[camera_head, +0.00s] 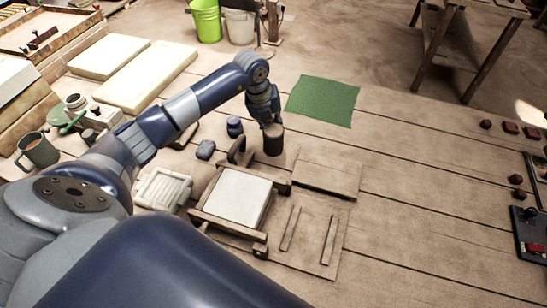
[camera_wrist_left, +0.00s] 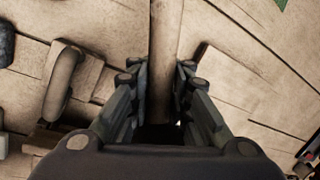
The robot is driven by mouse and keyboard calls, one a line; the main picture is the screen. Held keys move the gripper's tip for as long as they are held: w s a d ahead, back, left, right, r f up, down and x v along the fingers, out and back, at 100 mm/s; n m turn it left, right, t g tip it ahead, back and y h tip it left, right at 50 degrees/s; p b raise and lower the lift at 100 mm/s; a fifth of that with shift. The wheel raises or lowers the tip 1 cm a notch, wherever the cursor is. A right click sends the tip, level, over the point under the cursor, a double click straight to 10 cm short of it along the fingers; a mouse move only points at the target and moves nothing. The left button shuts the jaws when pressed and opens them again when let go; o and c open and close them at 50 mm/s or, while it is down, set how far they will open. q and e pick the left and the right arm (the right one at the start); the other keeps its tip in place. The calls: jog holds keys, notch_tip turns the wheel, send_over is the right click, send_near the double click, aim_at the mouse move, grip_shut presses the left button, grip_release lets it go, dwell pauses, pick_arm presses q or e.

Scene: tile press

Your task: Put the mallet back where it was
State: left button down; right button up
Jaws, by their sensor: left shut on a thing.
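In the left wrist view, a brown bar that looks like the mallet's handle (camera_wrist_left: 164,45) runs between the fingers of the left gripper (camera_wrist_left: 158,88). Part of the mallet is hidden by the fingers. My right gripper is not in view.
A wooden press frame with a white slab (camera_head: 238,196) stands near the mallet, beside a flat board (camera_head: 328,178). A green mat (camera_head: 322,101) lies behind to the right. A dark blue jar (camera_head: 235,127) and grey lump (camera_head: 205,150) are left.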

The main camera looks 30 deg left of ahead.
pick_arm(q)
notch_tip(320, 180, down, 7)
jog(key=b, duration=0.4)
jog(key=shift+r+b, duration=0.15)
jog(key=shift+b, duration=0.15)
jog(key=shift+f+b, duration=1.05)
jog(key=shift+f, duration=0.35)
jog(key=shift+d, duration=0.1)
jog(key=shift+f, duration=0.15)
jog(key=c, duration=1.8)
grip_release()
jog(key=shift+f, duration=0.1)
jog(key=shift+o, duration=0.2)
